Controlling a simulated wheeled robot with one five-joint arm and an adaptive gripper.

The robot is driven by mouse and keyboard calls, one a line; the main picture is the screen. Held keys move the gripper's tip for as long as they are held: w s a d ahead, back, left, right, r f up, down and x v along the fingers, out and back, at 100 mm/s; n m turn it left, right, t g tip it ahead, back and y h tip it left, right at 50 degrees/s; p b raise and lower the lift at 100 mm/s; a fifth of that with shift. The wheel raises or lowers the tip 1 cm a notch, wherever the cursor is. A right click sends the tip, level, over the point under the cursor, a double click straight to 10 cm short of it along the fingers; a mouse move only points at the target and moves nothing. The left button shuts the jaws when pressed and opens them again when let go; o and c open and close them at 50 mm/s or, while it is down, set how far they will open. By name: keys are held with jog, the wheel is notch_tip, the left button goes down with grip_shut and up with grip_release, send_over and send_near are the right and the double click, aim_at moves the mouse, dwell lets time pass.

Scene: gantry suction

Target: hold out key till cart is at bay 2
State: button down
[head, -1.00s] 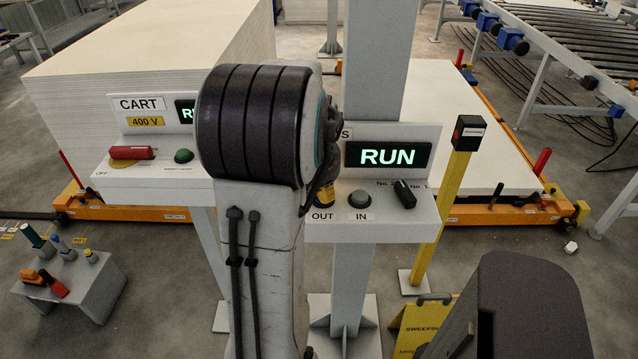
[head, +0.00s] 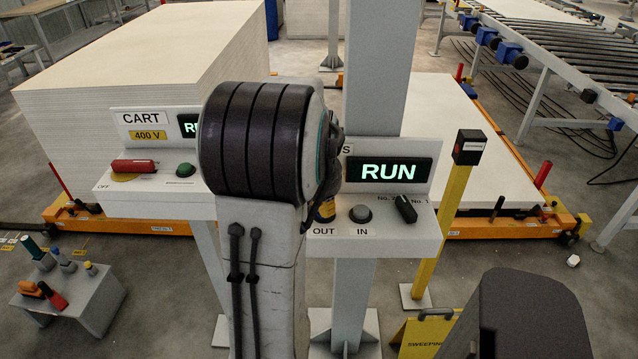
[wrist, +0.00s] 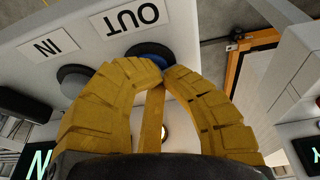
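The OUT key, a round blue button in a dark ring (wrist: 148,52), shows in the wrist view beside its label. My gripper (wrist: 163,70) has yellow ribbed fingers curved in with their tips close together and nothing seen between them. The tips are over the near edge of the OUT key; I cannot tell whether they press it. In the head view my gripper (head: 326,207) is mostly behind my arm, and the OUT key is hidden. An orange cart (head: 500,228) bears pale boards behind the panel. I see no bay 2 mark.
The panel has a grey IN key (head: 360,213), a selector knob (head: 405,209) and a RUN display (head: 389,171). A CART box (head: 150,205) stands left. A yellow post (head: 447,215), a sweeping sign (head: 412,336) and a grey stand (head: 88,300) are nearby.

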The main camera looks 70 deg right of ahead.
jog(key=shift+r+p, duration=0.35)
jog(key=shift+r, duration=0.05)
jog(key=r+p, duration=0.1)
jog(key=r, duration=0.1)
jog(key=r+p, duration=0.1)
jog(key=p, duration=0.1)
jog(key=shift+w+r, duration=0.2)
jog(key=shift+r, duration=0.2)
jog(key=v, duration=0.9)
jog(key=shift+b, duration=0.45)
jog(key=shift+r, duration=0.1)
